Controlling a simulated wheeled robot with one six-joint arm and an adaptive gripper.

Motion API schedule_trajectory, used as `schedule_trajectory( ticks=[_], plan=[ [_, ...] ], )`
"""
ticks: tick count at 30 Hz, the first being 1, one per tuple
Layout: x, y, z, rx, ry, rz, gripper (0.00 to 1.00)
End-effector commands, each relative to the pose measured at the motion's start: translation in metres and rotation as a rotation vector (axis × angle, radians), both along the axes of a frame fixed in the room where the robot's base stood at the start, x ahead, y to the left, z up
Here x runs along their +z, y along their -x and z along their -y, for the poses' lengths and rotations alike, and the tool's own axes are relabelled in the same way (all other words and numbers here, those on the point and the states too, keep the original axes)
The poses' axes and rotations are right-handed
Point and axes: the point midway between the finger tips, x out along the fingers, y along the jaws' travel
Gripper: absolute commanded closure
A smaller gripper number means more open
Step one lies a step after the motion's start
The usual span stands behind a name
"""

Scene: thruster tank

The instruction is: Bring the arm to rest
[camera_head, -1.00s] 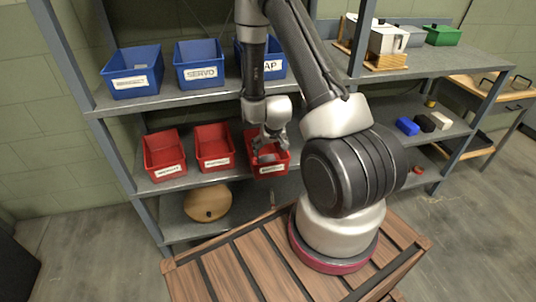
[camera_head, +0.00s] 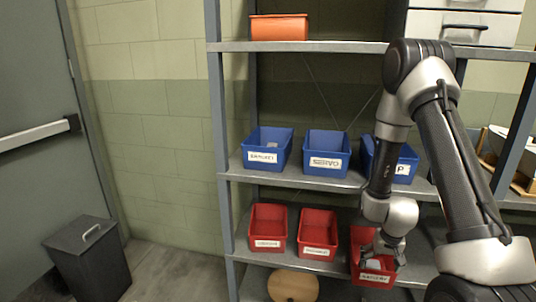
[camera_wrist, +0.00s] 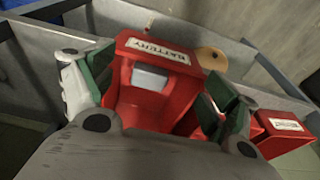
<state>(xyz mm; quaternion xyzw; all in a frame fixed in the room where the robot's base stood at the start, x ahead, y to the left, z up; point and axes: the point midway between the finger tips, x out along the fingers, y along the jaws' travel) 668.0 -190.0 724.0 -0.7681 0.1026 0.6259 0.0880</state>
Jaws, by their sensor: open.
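My gripper (camera_head: 382,250) is at the rightmost red bin (camera_head: 377,279) on the lower shelf, with its fingers over the bin's opening. In the wrist view my gripper (camera_wrist: 155,95) has its two green-padded fingers spread wide, one on each side of the red bin labelled BATTERY (camera_wrist: 165,62). A light grey block (camera_wrist: 150,77) lies inside that bin, between the fingers and apart from them. My arm reaches down from the upper right in the head view.
Two more red bins (camera_head: 267,227) (camera_head: 318,233) stand to the left on the same shelf. Blue bins (camera_head: 267,148) (camera_head: 327,155) stand on the shelf above. An orange bin (camera_head: 279,28) is on top. A dark trash bin (camera_head: 88,262) stands by the door (camera_head: 35,125). A round tan object (camera_head: 293,286) is below.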

Motion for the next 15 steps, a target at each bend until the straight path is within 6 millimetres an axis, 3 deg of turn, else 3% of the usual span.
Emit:
schedule_trajectory(
  ticks=[2, 5, 11, 15],
  plan=[
    [-0.002, 0.031, -0.008, 0.013, -0.034, -0.118, 0.13],
    [0.026, 0.057, -0.018, 0.04, -0.07, -0.225, 0.13],
    [0.098, 0.086, -0.029, 0.093, -0.103, -0.323, 0.13],
    [0.161, 0.107, -0.033, 0.134, -0.105, -0.344, 0.13]
  ],
)
